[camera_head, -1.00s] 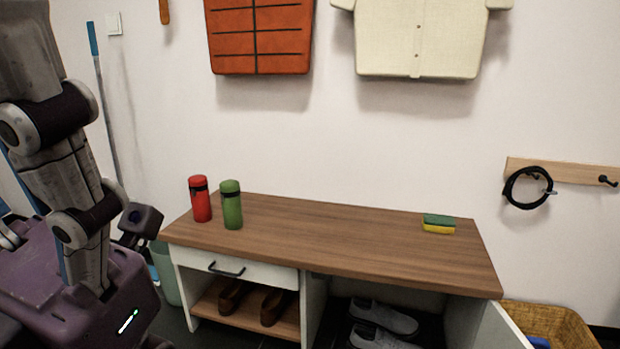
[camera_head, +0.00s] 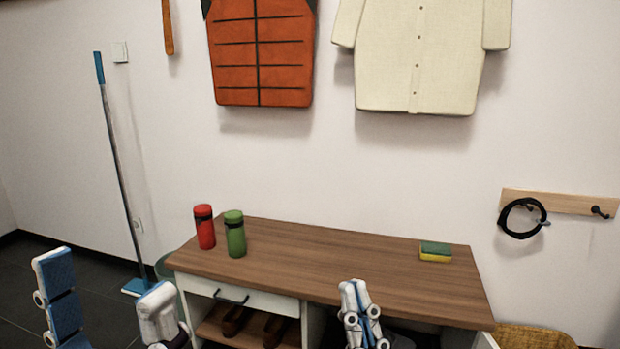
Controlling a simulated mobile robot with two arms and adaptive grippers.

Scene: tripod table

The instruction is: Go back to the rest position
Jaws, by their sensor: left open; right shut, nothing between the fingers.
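My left gripper (camera_head: 106,278) is at the lower left of the head view, fingers pointing up and spread wide apart, with nothing between them. My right gripper (camera_head: 354,288) is at the bottom middle, in front of the bench (camera_head: 330,262). Its fingers are together and empty. Both grippers are cut off by the lower edge of the picture, and neither arm shows above them.
A red bottle (camera_head: 204,228) and a green bottle (camera_head: 235,236) stand upright on the bench's left end. A sponge (camera_head: 435,252) lies at its right. A broom (camera_head: 120,170) leans on the wall. A basket (camera_head: 535,337) is at lower right.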

